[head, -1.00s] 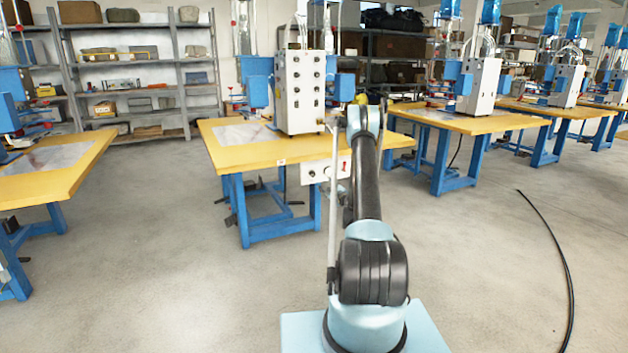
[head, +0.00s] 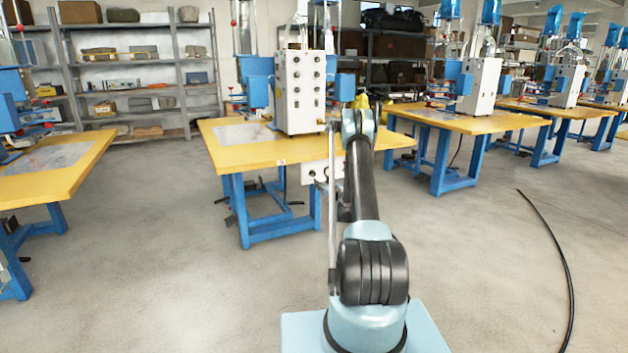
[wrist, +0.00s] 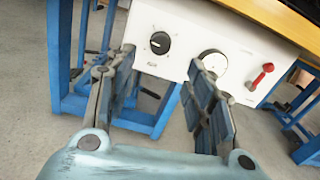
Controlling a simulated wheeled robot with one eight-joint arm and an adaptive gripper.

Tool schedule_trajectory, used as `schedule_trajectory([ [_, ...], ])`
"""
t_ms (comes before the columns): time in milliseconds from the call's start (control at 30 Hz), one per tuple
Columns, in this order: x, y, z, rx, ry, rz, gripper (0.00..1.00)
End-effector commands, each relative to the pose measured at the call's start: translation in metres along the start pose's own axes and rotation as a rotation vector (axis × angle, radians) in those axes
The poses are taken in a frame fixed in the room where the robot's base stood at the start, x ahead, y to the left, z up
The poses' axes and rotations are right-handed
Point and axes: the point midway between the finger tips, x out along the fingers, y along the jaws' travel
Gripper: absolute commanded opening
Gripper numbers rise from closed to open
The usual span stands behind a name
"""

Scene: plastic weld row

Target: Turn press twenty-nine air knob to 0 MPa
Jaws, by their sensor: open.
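A white control panel (wrist: 185,22) hangs under the front edge of a yellow press table and shows in the wrist view. On it, a round black knob (wrist: 160,42) with a light pointer mark sits on the left. A round dial (wrist: 213,62) is beside it, partly hidden by my right finger. A red lever (wrist: 261,76) is at the right. My gripper (wrist: 160,63) is open and empty, its fingertips on either side of the black knob in the picture. I cannot tell the remaining distance. The head view shows part of the panel (head: 313,173); my arm hides the rest.
The yellow table (head: 235,158) carries a white press cabinet (head: 300,92). Its blue legs (head: 237,210) stand below and beside the panel. Other press tables stand left and right. A black cable (head: 555,240) lies on the floor at right. The floor around is mostly clear.

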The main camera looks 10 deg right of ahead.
Motion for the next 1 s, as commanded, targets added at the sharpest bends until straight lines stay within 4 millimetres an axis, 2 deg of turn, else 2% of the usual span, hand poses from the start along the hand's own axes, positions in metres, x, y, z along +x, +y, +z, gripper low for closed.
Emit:
schedule_trajectory([
  [300,0.057,0.000,0.000,0.000,0.000,0.001,0.49],
  [500,0.086,0.000,0.000,-0.001,0.000,0.000,0.49],
  [700,0.101,0.000,0.000,-0.001,0.000,0.000,0.49],
  [1000,0.103,0.000,0.000,-0.001,0.000,0.000,0.49],
])
